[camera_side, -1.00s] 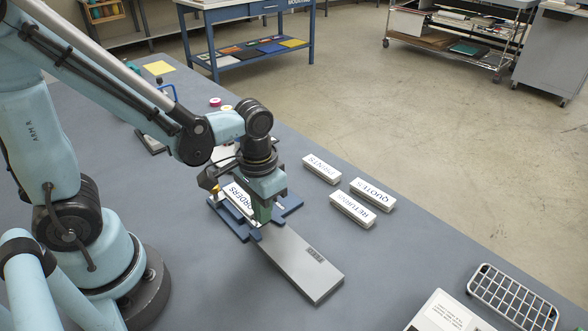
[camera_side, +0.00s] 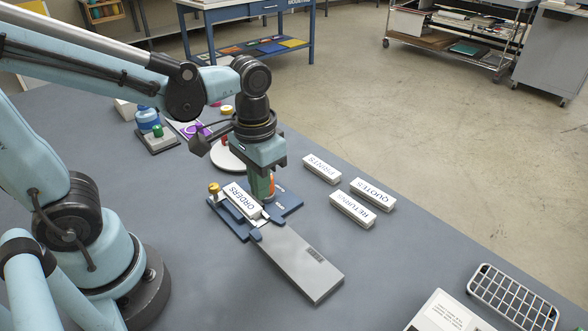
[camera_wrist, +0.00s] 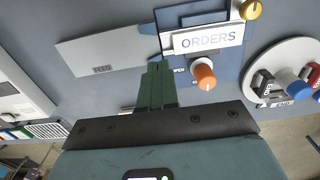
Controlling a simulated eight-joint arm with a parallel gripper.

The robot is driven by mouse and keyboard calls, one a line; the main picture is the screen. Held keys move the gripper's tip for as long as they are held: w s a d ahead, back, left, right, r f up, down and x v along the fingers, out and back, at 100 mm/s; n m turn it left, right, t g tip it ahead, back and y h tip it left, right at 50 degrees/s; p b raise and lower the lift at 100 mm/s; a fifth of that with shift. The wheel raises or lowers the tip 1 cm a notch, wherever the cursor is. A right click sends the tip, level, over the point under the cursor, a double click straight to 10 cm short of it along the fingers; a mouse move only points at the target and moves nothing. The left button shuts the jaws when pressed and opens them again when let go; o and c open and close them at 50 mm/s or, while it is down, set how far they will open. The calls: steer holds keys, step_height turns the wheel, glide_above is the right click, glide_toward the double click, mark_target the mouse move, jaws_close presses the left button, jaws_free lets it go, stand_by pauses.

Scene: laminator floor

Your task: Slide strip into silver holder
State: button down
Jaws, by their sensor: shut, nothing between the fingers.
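The white strip lettered ORDERS (camera_side: 238,197) lies in the blue fixture (camera_side: 289,204). It also shows in the wrist view (camera_wrist: 190,42). The flat silver holder (camera_side: 300,265) extends from the fixture toward the lower right; in the wrist view it is the grey plate (camera_wrist: 105,50). The strip's end is close to the holder's mouth; I cannot tell whether any of it is inside. My gripper (camera_side: 262,197) is shut and empty above the fixture, beside the strip. Its green fingers (camera_wrist: 155,68) are together, apart from the strip in the wrist view.
An orange knob (camera_wrist: 204,76) and a brass knob (camera_side: 214,188) stand on the fixture. Strips PRINTS (camera_side: 322,169), QUOTES (camera_side: 372,194) and RETURNS (camera_side: 352,210) lie to the right. A round white stand (camera_side: 229,158) is behind. A wire rack (camera_side: 512,296) is at lower right.

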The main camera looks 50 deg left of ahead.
step_height(320, 180, up, 5)
steer(key=shift+r, duration=0.2)
stand_by(0.6)
steer(key=shift+w+a+f+t, duration=0.25)
steer(key=shift+a+t, duration=0.45)
steer(key=shift+t, duration=0.5)
steer(key=shift+w+a+f+t, duration=0.1)
steer(key=shift+w+a+t, duration=0.3)
steer(key=shift+a+t, duration=0.55)
steer(key=shift+w+a+f+t, duration=0.25)
steer(key=shift+a+t, duration=0.2)
steer(key=shift+t, duration=1)
steer(key=c, duration=1.8)
jaws_free()
